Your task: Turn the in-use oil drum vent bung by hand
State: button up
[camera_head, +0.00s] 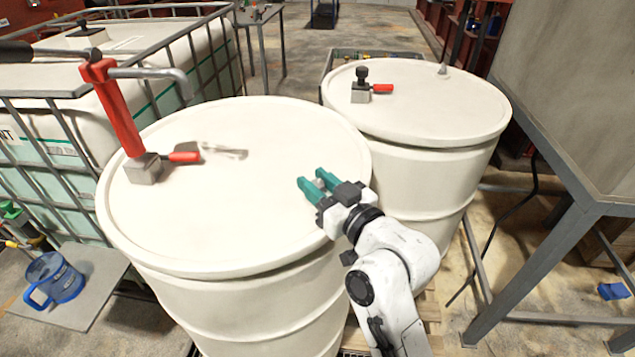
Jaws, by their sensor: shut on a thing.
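The in-use oil drum (255,235) is a large white drum with a red hand pump (120,115) on the left of its lid. The vent bung (319,183) is a small grey knob near the right edge of that lid. My gripper (317,184) has two green fingers, one on either side of the bung, and is shut on it. The fingers and gripper body hide most of the bung. My arm comes in from the lower right.
A second white drum (420,105) stands close behind right, with a red-handled valve (367,86) and its own bung (441,69). A caged tank (60,150) is at left. A blue jug (53,278) stands lower left. A grey metal stand (560,240) is at right.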

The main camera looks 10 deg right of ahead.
jog(key=shift+c, duration=1)
jog(key=shift+d+f+n+y+b, duration=0.1)
jog(key=shift+f+n+y+b, duration=0.25)
jog(key=shift+b, duration=0.85)
jog(key=n+g+y+b, duration=0.1)
jog(key=y+b, duration=0.1)
jog(key=b, duration=0.1)
jog(key=shift+r+n+g, duration=0.1)
jog(key=shift+n+g, duration=0.15)
jog(key=shift+g, duration=0.05)
jog(key=shift+r+n+g+y+b, duration=0.25)
jog(key=shift+n+g+y+b, duration=0.35)
jog(key=shift+b, duration=0.3)
jog(key=o, duration=1)
jog(key=shift+c, duration=0.2)
jog(key=b+v, duration=0.1)
jog(key=v, duration=0.9)
jog(key=shift+s+d, duration=0.2)
jog(key=shift+s, duration=0.05)
